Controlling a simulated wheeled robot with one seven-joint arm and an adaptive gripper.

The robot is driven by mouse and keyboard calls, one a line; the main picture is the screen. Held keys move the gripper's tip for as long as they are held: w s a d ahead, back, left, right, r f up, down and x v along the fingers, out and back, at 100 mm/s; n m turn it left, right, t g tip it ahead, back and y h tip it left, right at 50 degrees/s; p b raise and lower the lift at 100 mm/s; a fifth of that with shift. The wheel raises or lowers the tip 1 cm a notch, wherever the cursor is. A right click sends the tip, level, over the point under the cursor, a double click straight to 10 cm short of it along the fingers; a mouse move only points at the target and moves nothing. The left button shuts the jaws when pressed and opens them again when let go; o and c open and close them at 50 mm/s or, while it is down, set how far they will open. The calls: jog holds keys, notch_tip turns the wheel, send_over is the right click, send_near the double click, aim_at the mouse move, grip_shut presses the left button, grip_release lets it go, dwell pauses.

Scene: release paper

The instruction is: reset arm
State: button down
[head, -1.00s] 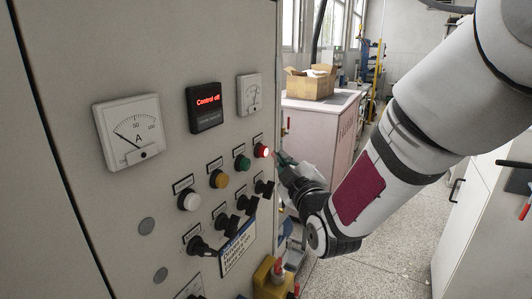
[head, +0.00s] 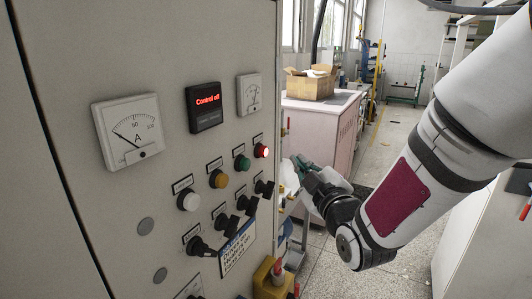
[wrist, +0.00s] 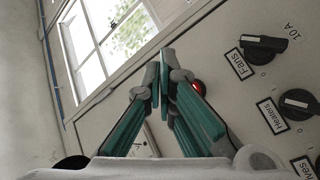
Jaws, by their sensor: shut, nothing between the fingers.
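My gripper (head: 297,163) is shut and empty, to the right of the control panel (head: 60,30) in the head view, apart from its face. In the wrist view my gripper (wrist: 160,85) shows its two green fingers together at the tips. A lit red button (head: 261,151) is on the panel, left of the gripper; in the wrist view the red button (wrist: 197,87) is partly hidden behind the fingers. A display (head: 205,104) above the buttons reads "Control off".
Green (head: 242,163), yellow (head: 219,179) and white (head: 188,200) buttons and several black rotary switches (head: 200,246) stick out from the panel. Behind stands a pink cabinet (head: 335,135) with a cardboard box (head: 311,84) on top. Floor shows right of the panel.

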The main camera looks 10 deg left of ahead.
jog(key=s+d+r+m+g+h, duration=0.1)
jog(key=s+d+m+g+h, duration=0.65)
jog(key=d, duration=0.65)
jog(key=s+d+f+m+g, duration=0.1)
jog(key=s+d+m+g, duration=0.1)
jog(key=s, duration=0.9)
jog(key=s+d+f+m+g, duration=0.1)
jog(key=s+d+m, duration=0.3)
jog(key=s, duration=0.8)
jog(key=shift+m+g, duration=0.55)
jog(key=shift+g, duration=0.1)
